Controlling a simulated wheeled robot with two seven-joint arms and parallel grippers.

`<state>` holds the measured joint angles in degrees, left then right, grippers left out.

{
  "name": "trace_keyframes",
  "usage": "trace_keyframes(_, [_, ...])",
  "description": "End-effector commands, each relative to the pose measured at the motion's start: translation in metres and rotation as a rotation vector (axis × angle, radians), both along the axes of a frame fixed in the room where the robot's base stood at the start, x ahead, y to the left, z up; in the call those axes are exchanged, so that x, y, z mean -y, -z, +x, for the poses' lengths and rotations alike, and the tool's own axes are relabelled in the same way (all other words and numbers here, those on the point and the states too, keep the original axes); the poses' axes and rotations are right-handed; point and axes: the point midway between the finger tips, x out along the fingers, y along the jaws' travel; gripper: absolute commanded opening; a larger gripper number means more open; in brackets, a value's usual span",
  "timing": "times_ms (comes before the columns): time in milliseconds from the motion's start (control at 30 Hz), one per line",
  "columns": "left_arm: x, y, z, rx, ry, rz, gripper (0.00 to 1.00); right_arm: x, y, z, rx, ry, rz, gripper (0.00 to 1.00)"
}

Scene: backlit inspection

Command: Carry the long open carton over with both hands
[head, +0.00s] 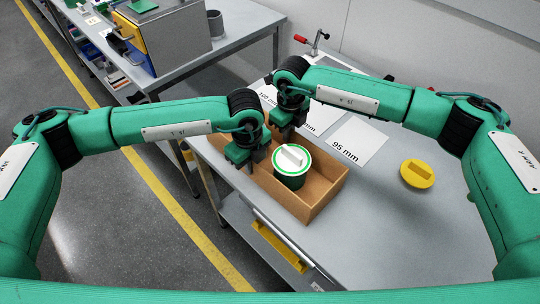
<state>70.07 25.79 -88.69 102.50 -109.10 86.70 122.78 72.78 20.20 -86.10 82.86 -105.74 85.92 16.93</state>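The long open carton (328,196), brown and open at the top, lies on the grey table with its near right end clear. A green canister (291,175) with a white lid and a raised white grip stands inside it. My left gripper (249,166) is over the carton's left part, fingers pointing down by the near long side. My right gripper (285,135) is further back, near the far long side, beyond the canister. The arms hide the carton's far left part. Finger contact and opening cannot be made out.
White cards with size labels, one reading 95 mm (358,141), lie behind the carton. A red-handled clamp (312,42) stands at the back. The table's right front is clear.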

Motion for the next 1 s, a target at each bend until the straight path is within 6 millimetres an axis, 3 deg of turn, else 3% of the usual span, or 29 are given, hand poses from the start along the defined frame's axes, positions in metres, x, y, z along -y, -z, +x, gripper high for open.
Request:
trace_keyframes(533, [0.000,-0.006,0.000,0.001,0.000,-0.001,0.00,0.000,-0.006,0.000,0.001,0.000,0.000,0.00])
trace_keyframes(1000, [0.000,-0.044,0.000,0.001,0.000,-0.001,0.00,0.000,-0.044,0.000,0.001,0.001,-0.001,0.00])
